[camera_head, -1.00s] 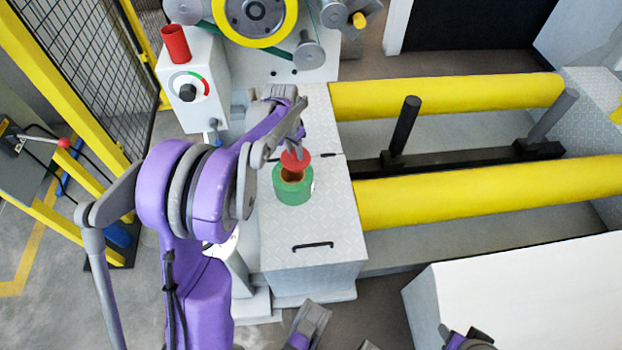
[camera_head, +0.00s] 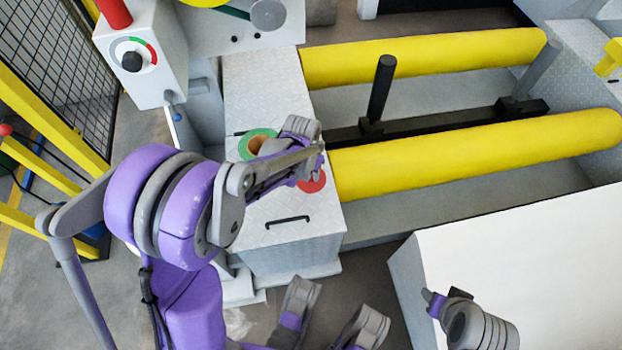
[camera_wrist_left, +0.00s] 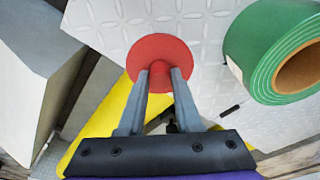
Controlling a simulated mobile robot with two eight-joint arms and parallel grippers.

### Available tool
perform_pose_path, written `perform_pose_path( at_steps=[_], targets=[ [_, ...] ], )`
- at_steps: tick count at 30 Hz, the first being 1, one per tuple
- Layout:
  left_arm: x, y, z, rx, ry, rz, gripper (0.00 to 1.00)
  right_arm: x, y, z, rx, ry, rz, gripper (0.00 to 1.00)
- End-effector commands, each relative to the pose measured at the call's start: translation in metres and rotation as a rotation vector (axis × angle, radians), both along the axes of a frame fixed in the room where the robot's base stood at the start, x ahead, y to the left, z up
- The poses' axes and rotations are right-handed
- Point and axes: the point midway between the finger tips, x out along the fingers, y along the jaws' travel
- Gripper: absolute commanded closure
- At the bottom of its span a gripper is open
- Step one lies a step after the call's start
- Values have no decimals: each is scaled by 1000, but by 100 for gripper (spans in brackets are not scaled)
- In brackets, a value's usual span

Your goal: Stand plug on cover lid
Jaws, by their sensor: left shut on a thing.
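The red plug (camera_head: 312,182) has a round flange and a short stem. My left gripper (camera_wrist_left: 159,72) is shut on the stem, with the flange facing the patterned plate lid (camera_head: 278,213). The plug is over the lid, right of and in front of the green roll (camera_head: 248,140); the flange (camera_wrist_left: 146,54) shows nearly whole in the left wrist view. I cannot tell whether it touches the lid. In the head view my left gripper (camera_head: 316,165) partly covers the plug.
The green roll, also in the left wrist view (camera_wrist_left: 240,55), stands on the lid with an open core. A black handle (camera_head: 288,221) is on the lid's near part. Yellow rollers (camera_head: 480,150) lie to the right. A white slab (camera_head: 520,260) stands front right.

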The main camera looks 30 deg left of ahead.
Motion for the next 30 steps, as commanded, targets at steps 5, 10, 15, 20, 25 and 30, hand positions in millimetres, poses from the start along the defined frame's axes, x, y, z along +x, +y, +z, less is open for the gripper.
perform_pose_path(
  at_steps=[5,10,15,20,25,30],
  targets=[
    [0,0,-25,0,0,0,100,2,0,-10,0,3,0,50],
    [0,0,-36,0,0,0,100,2,0,-13,0,3,0,50],
    [0,0,-35,0,0,0,100,2,0,-12,0,3,0,50],
    [0,0,-38,0,0,0,62,2,0,-15,0,4,0,50],
    [0,0,-38,0,0,0,37,2,0,-15,0,4,0,50],
    [0,0,-38,0,0,0,37,2,0,-15,0,4,0,50]
  ],
)
